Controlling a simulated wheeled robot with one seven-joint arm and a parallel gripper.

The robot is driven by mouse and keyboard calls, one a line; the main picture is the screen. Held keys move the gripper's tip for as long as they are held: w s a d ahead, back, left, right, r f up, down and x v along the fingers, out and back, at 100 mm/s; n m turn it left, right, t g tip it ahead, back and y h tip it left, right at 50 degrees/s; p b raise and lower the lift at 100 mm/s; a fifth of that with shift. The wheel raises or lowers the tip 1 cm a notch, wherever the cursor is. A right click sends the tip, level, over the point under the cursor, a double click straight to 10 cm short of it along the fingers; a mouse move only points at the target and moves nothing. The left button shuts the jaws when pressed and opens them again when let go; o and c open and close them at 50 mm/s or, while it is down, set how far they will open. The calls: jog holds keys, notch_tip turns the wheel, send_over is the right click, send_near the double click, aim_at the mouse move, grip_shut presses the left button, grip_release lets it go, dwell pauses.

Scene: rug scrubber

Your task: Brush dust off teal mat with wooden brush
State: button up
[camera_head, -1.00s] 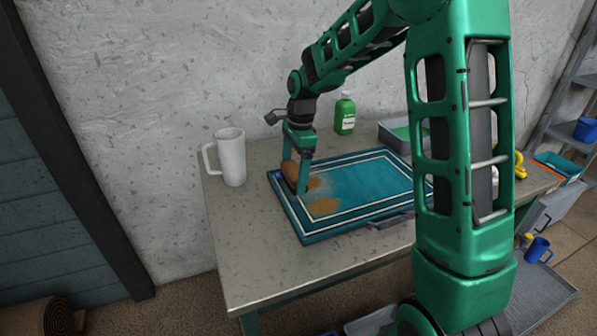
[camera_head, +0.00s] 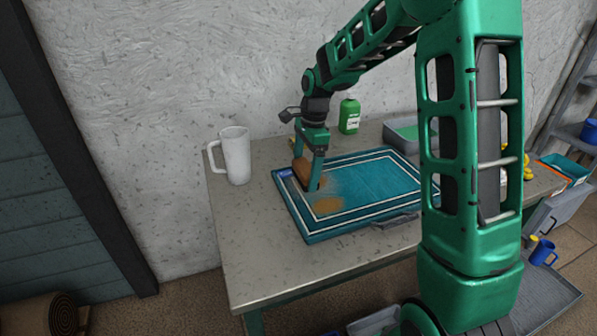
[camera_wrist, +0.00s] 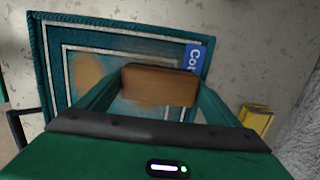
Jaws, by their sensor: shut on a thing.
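The teal mat (camera_head: 375,176) with white border lines lies on the workbench. Brown dust (camera_head: 327,206) lies on its left part, with a paler smear beside it. The dust also shows in the wrist view (camera_wrist: 90,75). My gripper (camera_head: 311,175) is over the mat's left end, pointing down. It is shut on the wooden brush (camera_wrist: 160,86), whose brown back lies between the fingers in the wrist view. The brush (camera_head: 302,171) is low at the mat. Its bristles are hidden, so I cannot tell whether they touch.
A white mug (camera_head: 235,156) stands left of the mat, and a green bottle (camera_head: 349,116) stands behind it. A grey-green tray (camera_head: 402,134) is at the back right. A dark-handled tool (camera_head: 396,221) lies at the mat's front edge. The bench's front left is clear.

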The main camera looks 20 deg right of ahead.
aim_at(290, 184)
jog(key=shift+d, duration=2.15)
jog(key=shift+a+r, duration=0.1)
jog(key=shift+a, duration=2.15)
jog(key=shift+a+f, duration=0.2)
jog(key=shift+a, duration=1.75)
jog(key=shift+d+r, duration=0.2)
jog(key=shift+d, duration=3.95)
jog(key=shift+a+f, duration=0.2)
jog(key=shift+a, duration=4.05)
jog(key=shift+r, duration=0.15)
jog(key=shift+d+r, duration=0.1)
jog(key=shift+r, duration=2.15)
